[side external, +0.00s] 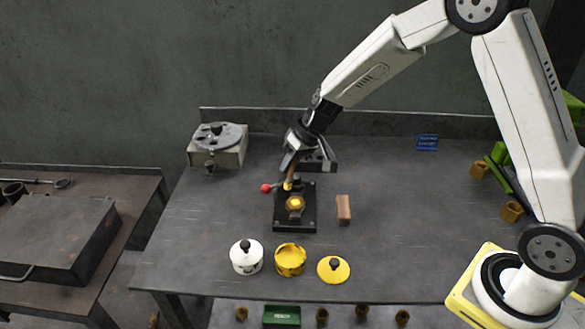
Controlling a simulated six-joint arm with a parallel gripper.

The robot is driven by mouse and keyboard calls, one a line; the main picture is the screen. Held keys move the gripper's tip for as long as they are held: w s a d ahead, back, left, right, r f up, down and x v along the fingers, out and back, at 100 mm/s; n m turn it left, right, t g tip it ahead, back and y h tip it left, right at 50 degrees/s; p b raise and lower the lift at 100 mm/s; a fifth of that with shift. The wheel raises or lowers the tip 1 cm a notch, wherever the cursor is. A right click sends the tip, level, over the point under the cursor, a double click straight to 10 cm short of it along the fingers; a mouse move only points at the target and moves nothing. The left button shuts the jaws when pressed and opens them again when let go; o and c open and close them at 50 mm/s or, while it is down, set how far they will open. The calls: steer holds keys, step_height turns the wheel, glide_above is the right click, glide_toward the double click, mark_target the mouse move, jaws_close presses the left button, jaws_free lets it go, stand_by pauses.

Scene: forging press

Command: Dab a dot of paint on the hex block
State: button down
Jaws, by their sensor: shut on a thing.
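My gripper (291,165) hangs over the rear part of the black press (281,222), pointing down. It is shut on a thin brown tool with a yellow tip, which looks like a brush (288,183). The tip appears just behind and above the yellowish hex block (295,203), which sits on the press base. I cannot tell whether tip and block touch. An open yellow paint pot (290,262) stands in front of the press. A yellow lid (333,270) with a black knob lies to its right.
A white lidded pot (246,259) stands left of the yellow pot. A wooden block (343,208) lies right of the press. A red ball knob (265,188) sticks out at the press's left. A grey box device (231,157) stands at the back left. The table's right middle is clear.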

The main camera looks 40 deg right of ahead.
steer(key=shift+r, duration=1.45)
steer(key=shift+d, duration=0.1)
